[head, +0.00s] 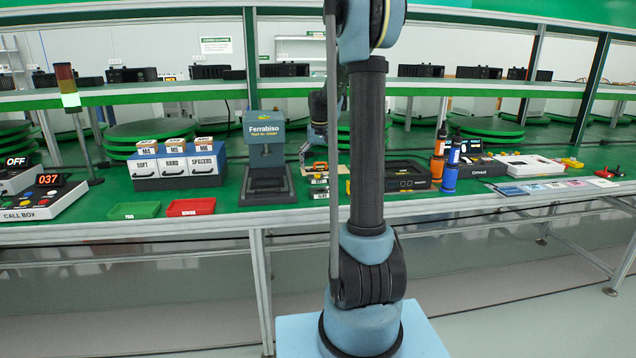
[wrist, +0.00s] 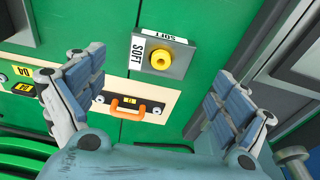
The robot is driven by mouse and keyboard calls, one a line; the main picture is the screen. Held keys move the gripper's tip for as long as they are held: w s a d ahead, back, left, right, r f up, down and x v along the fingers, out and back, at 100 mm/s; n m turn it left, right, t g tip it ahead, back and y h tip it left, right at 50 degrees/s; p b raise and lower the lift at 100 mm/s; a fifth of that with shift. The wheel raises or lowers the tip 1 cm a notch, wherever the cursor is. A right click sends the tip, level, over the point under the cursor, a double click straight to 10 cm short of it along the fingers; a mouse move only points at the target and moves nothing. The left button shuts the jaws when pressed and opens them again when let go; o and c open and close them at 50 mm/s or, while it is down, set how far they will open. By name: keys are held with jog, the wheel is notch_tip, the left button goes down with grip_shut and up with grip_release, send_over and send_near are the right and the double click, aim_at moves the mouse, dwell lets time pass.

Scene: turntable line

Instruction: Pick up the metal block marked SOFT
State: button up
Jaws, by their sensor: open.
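The metal block marked SOFT (wrist: 180,64) is a grey plate with a yellow round knob on top and white SOFT labels on two edges. It lies on the green surface in the upper middle of the wrist view. In the head view a small labelled piece, probably this block (head: 321,189), sits just in front of the tan tray. My gripper (wrist: 158,76) is open and empty, its fingers spread to either side below the block, not touching it. In the head view my gripper (head: 319,130) hangs above the bench, partly hidden by my arm.
A tan panel with an orange handle (wrist: 128,106) lies right beside the block. The grey Ferrabiso fixture (head: 266,190) stands left in the head view, a dark box (head: 400,176) right. Labelled bins (head: 172,170), one also marked SOFT, and green and red trays (head: 190,207) lie further left.

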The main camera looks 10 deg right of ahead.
aim_at(318, 179)
jog(key=shift+w+f, duration=0.2)
jog(key=shift+f, duration=1.1)
jog(key=shift+w+f, duration=0.2)
jog(key=shift+f, duration=1.1)
jog(key=shift+c, duration=0.3)
jog(key=c, duration=1.2)
